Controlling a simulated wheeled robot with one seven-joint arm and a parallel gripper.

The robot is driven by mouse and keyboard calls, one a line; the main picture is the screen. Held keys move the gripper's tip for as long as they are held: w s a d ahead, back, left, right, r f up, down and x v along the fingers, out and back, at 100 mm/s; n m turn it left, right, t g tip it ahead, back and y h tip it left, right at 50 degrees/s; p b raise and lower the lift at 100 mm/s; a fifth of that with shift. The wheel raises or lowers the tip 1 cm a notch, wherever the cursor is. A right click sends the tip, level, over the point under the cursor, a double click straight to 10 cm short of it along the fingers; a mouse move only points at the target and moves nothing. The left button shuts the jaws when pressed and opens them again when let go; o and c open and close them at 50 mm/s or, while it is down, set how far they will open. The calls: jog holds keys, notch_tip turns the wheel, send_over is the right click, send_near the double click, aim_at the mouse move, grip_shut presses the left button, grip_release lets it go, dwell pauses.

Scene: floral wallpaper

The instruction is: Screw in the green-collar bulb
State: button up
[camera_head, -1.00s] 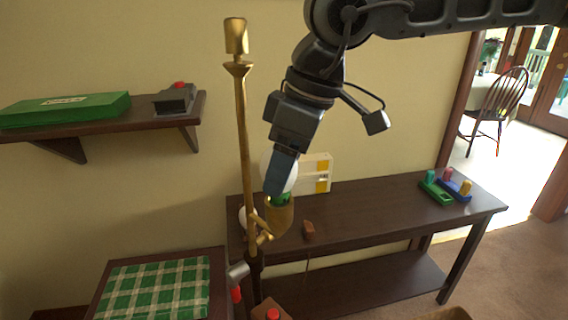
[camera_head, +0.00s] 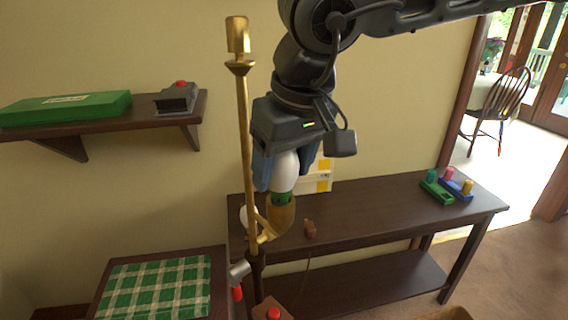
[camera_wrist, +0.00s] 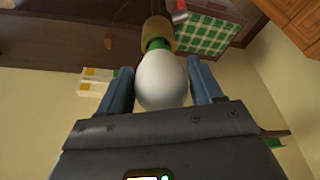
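The white bulb (camera_head: 284,172) with its green collar (camera_head: 282,198) stands in the cup-shaped brass socket (camera_head: 279,219) on the lamp's side arm. The collar shows just above the socket rim. In the wrist view the bulb (camera_wrist: 162,82) lies between my fingers, with the green collar (camera_wrist: 157,44) and socket (camera_wrist: 158,30) beyond it. My gripper (camera_head: 286,180) is over the bulb from above, its blue fingers spread on either side. In the wrist view my gripper (camera_wrist: 160,75) shows narrow gaps beside the bulb.
The brass lamp post (camera_head: 246,150) rises close left of my gripper. A dark table (camera_head: 370,205) holds a white-yellow box (camera_head: 322,178) and a green-and-blue holder with coloured pegs (camera_head: 448,189). A wall shelf (camera_head: 145,115) carries a green box (camera_head: 65,107).

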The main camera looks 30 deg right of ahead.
jog(key=o, duration=0.4)
jog(key=shift+o, duration=0.2)
